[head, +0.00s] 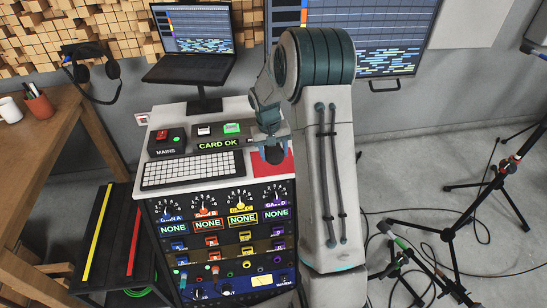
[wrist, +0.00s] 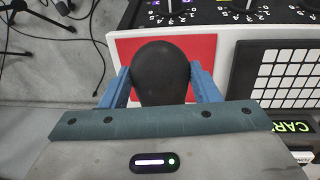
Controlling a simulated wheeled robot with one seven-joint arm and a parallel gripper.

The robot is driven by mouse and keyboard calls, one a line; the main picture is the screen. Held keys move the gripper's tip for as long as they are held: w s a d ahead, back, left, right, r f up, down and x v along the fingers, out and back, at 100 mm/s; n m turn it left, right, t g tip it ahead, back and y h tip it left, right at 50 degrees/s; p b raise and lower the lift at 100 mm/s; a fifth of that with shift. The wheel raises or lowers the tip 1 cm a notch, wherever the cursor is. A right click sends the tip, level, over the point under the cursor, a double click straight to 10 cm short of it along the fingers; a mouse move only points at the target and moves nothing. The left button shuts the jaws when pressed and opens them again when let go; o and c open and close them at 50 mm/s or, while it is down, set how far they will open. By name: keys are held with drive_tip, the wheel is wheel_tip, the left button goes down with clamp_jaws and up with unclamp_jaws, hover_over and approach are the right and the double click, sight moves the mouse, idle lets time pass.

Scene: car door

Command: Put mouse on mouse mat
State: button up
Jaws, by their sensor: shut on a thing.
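The black mouse (wrist: 160,73) is between the two blue fingers of my gripper (wrist: 162,84) in the wrist view, and the gripper is shut on it. The red mouse mat (wrist: 200,50) lies behind the mouse in that view, with red showing on both sides and above. In the head view the mat (head: 284,167) is at the right end of the white console top, and the mouse (head: 273,154) is over its upper left part. My gripper (head: 271,145) comes down from above there. I cannot tell whether the mouse touches the mat.
A white keyboard (head: 193,170) lies left of the mat on the console top. Behind it stand the "CARD OK" display (head: 218,144) and the MAINS box (head: 166,142). A laptop (head: 193,45) is on a stand behind. Mic stands and cables (head: 450,225) are on the floor at right.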

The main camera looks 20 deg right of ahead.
sight(273, 166)
drive_tip(key=shift+w+d+f, duration=0.2)
drive_tip(key=shift+w+f, duration=0.2)
drive_tip(key=shift+w, duration=0.2)
drive_tip(key=shift+w+d+f, duration=0.2)
drive_tip(key=shift+w+f, duration=0.15)
drive_tip(key=shift+w, duration=0.2)
drive_tip(key=shift+f, duration=2)
drive_tip(key=shift+f, duration=0.1)
drive_tip(key=o, duration=1)
